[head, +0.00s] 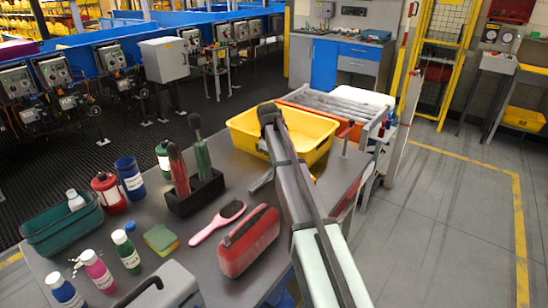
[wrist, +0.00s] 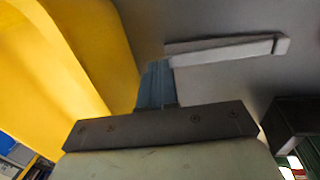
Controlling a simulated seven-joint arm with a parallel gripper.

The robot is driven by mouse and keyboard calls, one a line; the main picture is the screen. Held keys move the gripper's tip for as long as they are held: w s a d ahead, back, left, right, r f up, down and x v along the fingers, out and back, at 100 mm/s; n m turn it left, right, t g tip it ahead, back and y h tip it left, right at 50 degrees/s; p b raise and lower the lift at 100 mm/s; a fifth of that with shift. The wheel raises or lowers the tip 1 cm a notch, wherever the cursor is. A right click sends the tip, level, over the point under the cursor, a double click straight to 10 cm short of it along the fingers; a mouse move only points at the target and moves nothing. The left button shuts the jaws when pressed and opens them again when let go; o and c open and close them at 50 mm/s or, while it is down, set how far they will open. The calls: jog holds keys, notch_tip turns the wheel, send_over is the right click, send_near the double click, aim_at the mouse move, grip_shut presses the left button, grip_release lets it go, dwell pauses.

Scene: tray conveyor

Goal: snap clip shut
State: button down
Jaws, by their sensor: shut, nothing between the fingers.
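In the wrist view, my gripper (wrist: 157,82) has its blue-grey fingers together, with nothing between them. A light grey bar (wrist: 230,50) extends to the right just beyond the fingertips, over a grey surface. It may be the clip, but I cannot tell whether it is shut or whether the fingers touch it. The yellow tray (wrist: 85,45) fills the left side. In the head view, the yellow tray (head: 240,124) is at the table's far end, partly behind my arm. A small grey piece (head: 262,181) shows beside my arm. My fingertips are not clear there.
On the grey table (head: 215,265) are a red case (head: 248,242), a pink brush (head: 218,222), a black holder (head: 196,195) with upright tools, a sponge (head: 160,238), several bottles and a green bin (head: 62,225). A roller conveyor (head: 335,103) lies behind the tray.

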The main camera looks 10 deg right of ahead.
jog(key=shift+w+d+f, duration=0.1)
jog(key=shift+d+f, duration=0.05)
jog(key=shift+f, duration=0.25)
jog(key=shift+w+d+f, duration=0.1)
jog(key=shift+f, duration=0.3)
jog(key=shift+r, duration=0.25)
